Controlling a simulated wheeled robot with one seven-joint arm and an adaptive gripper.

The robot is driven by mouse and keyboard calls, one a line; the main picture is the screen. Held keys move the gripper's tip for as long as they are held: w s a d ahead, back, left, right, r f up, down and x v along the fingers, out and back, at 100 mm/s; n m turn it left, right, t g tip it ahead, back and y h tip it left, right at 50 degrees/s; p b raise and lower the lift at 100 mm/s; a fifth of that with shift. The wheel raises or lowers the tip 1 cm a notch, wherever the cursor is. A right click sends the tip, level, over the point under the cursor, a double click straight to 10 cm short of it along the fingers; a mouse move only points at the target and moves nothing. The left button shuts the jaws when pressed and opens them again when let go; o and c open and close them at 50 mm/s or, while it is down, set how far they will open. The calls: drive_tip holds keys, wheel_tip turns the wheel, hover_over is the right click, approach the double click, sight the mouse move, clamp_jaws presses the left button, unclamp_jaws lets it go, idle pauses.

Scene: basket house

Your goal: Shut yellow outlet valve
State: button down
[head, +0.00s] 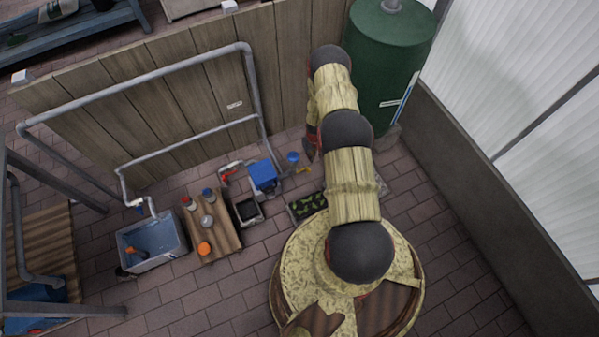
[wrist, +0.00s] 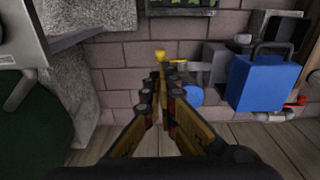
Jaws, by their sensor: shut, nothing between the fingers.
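The yellow outlet valve (head: 303,170) is a small yellow handle low by the plank wall, right of the blue round piece (head: 293,157). In the wrist view the yellow valve (wrist: 160,54) shows just beyond my fingertips, at the end of a short grey pipe. My gripper (wrist: 160,77) is shut and empty, its fingers pointing at the valve. I cannot tell whether the tips touch it. In the head view my gripper (head: 311,152) is partly hidden by my arm, close to the valve.
A blue box (wrist: 265,82) and a red valve handle (wrist: 297,102) are to the right in the wrist view. The green tank (head: 388,55) stands behind my arm. A planted tray (head: 308,205), a small wooden table (head: 222,240) and a water tub (head: 150,243) are on the brick floor.

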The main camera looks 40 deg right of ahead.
drive_tip(key=b, duration=0.6)
approach(309, 171)
drive_tip(key=f, duration=0.7)
drive_tip(key=shift+w+a, duration=0.15)
drive_tip(key=shift+w, duration=0.25)
drive_tip(key=shift+s+r+p, duration=0.1)
drive_tip(key=shift+r+p, duration=0.05)
drive_tip(key=shift+p, duration=0.55)
